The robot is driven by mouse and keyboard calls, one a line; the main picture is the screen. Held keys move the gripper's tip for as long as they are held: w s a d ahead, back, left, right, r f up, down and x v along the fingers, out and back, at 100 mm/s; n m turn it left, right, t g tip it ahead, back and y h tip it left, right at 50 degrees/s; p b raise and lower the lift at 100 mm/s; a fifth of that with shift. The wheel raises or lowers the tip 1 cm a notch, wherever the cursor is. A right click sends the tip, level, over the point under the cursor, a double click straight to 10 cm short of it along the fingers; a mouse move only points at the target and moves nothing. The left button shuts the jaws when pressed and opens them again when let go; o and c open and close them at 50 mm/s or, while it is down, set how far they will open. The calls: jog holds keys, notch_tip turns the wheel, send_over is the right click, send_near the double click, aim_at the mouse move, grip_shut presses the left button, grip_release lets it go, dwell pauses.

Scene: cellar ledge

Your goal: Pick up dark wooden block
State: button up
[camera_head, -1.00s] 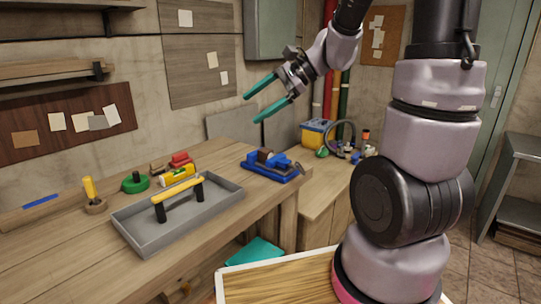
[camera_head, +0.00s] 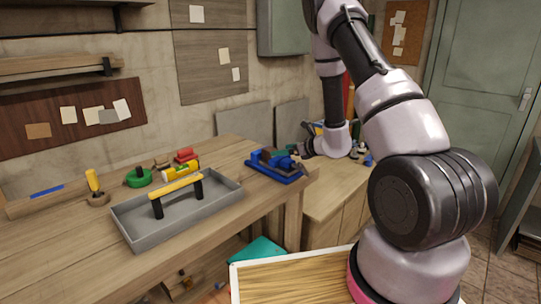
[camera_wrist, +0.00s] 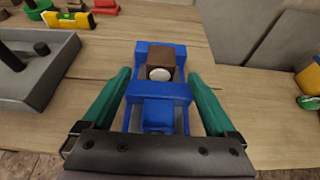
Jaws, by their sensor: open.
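The dark wooden block (camera_wrist: 161,57) sits in the blue vise (camera_wrist: 157,92) on the workbench, behind the vise's front jaw, with a pale round part against its near side. In the head view my gripper (camera_head: 300,150) is at the vise's right side, partly hidden by my arm.
A grey tray toolbox (camera_head: 225,186) with a yellow handle stands left of the vise. A green round item (camera_head: 139,177), a yellow level (camera_head: 180,172) and red items (camera_head: 186,155) lie behind it. Grey panels (camera_head: 244,124) lean on the wall. A lower cabinet stands at right.

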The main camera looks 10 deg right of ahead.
aim_at(270, 149)
jog(key=x, duration=0.8)
jog(key=shift+d+r, duration=0.1)
jog(key=shift+c, duration=0.3)
grip_shut()
jog(key=shift+r, duration=0.1)
